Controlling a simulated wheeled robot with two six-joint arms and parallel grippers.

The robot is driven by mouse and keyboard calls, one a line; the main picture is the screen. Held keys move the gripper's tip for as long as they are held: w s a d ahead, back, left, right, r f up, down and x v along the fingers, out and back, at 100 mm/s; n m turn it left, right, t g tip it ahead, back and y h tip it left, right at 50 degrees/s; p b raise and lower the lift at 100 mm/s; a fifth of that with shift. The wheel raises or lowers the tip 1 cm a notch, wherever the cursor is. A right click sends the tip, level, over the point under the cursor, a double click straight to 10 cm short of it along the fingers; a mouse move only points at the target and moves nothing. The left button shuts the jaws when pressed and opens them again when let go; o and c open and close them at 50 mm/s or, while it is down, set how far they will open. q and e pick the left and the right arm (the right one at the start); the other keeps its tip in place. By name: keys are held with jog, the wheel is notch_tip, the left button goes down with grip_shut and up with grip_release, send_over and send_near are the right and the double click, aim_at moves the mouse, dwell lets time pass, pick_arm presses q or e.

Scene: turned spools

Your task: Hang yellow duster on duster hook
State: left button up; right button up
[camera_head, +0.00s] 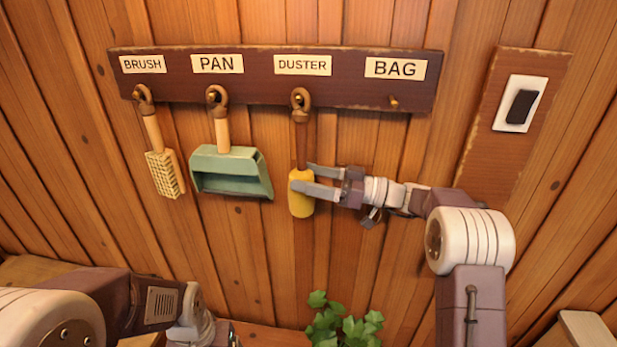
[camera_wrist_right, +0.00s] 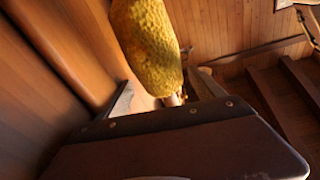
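The yellow duster (camera_head: 301,204) hangs upright below the DUSTER label, its loop (camera_head: 300,98) at the duster hook (camera_head: 298,99). Its brown handle runs down to the yellow head. My right gripper (camera_head: 302,176) reaches in from the right, with one finger in front of the head and the other passing behind it. In the right wrist view the yellow head (camera_wrist_right: 148,45) is between the fingers, with a gap visible beside it, so the gripper looks open around it. My left arm is at the lower left; its fingertips do not show.
The dark hook rail (camera_head: 270,88) also carries a brush (camera_head: 165,174) and a green dustpan (camera_head: 231,173). The BAG hook (camera_head: 394,102) is empty. A light switch (camera_head: 520,104) is at the right. A green plant (camera_head: 343,325) stands below the duster.

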jog(key=shift+d+f, duration=0.15)
jog(key=b+v, duration=0.5)
jog(key=v, duration=0.3)
jog(key=s+a+f+m+g+h+b, duration=0.15)
jog(key=s+f+m+h, duration=0.25)
jog(key=f, duration=0.5)
jog(key=s+a+f+m+g+h, duration=0.2)
jog(key=s+f+m+h, duration=0.15)
jog(key=f, duration=0.55)
jog(key=s+d+f+m+h+b, duration=0.1)
jog(key=s+d+f+m+h, duration=0.2)
jog(key=s+d+f+h, duration=0.2)
jog(key=s+d+f+m+h+b, duration=0.1)
jog(key=s+d+f+m+h, duration=0.2)
jog(key=s+f, duration=0.8)
jog(key=d+f+h, duration=0.1)
jog(key=d+h, duration=0.1)
jog(key=h, duration=0.1)
jog(key=shift+s, duration=0.2)
jog(key=shift+d, duration=0.1)
